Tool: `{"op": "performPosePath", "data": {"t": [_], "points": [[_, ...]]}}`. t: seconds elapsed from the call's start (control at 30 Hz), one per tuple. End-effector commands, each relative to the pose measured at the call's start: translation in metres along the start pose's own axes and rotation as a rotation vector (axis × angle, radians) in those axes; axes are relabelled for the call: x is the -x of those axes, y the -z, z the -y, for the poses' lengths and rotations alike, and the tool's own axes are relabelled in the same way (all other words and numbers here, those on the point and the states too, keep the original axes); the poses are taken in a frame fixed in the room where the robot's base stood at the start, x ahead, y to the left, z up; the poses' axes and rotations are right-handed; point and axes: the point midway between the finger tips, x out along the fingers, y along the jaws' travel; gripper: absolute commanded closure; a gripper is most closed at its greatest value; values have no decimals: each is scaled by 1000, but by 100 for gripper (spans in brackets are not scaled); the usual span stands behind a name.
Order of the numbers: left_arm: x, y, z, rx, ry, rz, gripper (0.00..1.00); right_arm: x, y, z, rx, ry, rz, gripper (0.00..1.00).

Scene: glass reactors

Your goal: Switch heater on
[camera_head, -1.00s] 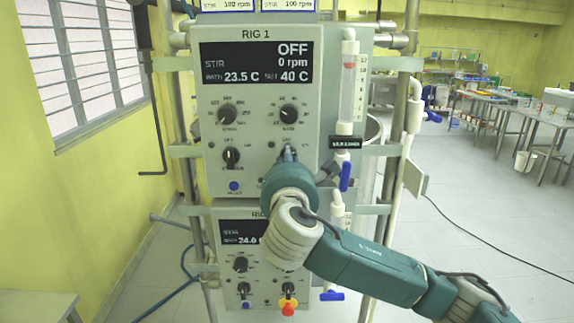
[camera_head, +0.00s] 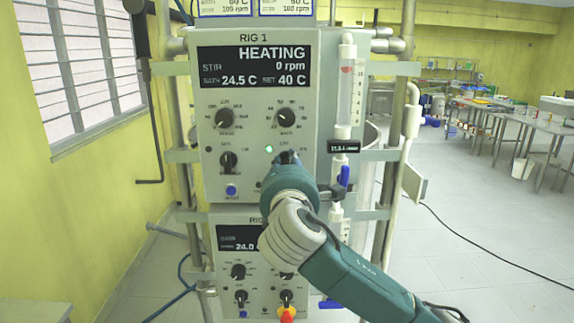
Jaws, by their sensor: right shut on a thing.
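The RIG 1 control panel (camera_head: 215,180) faces me at the centre. Its display (camera_head: 255,66) reads HEATING, 0 rpm, 24.5 C and set 40 C. A small green lamp (camera_head: 269,149) is lit left of the heater switch. My right gripper (camera_head: 288,160) is shut on the heater switch knob at the lower right of this panel. The gripper and wrist hide most of the knob, so I cannot make out its pointer. My left gripper is not in view.
A stirrer knob (camera_head: 228,160) and a blue button (camera_head: 231,190) sit left of my gripper. A second rig panel (camera_head: 262,295) with a red and yellow stop knob (camera_head: 287,313) is below. A glass tube (camera_head: 345,90) and a blue valve handle (camera_head: 343,176) stand close on the right.

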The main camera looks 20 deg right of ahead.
Motion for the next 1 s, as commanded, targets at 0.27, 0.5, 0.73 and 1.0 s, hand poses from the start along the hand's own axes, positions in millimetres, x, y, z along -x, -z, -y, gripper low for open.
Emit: {"op": "performPosePath", "data": {"t": [0.27, 0.5, 0.73, 1.0], "points": [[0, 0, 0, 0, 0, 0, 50, 0, 0, 0, -5, 0, 0, 100], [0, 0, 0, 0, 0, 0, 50, 0, 0, 0, -4, 1, 0, 59], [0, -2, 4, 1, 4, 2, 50, 0, 0, 0, -3, 0, 0, 59], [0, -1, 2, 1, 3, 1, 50, 34, 1, 0, -4, -2, -4, 59]]}}
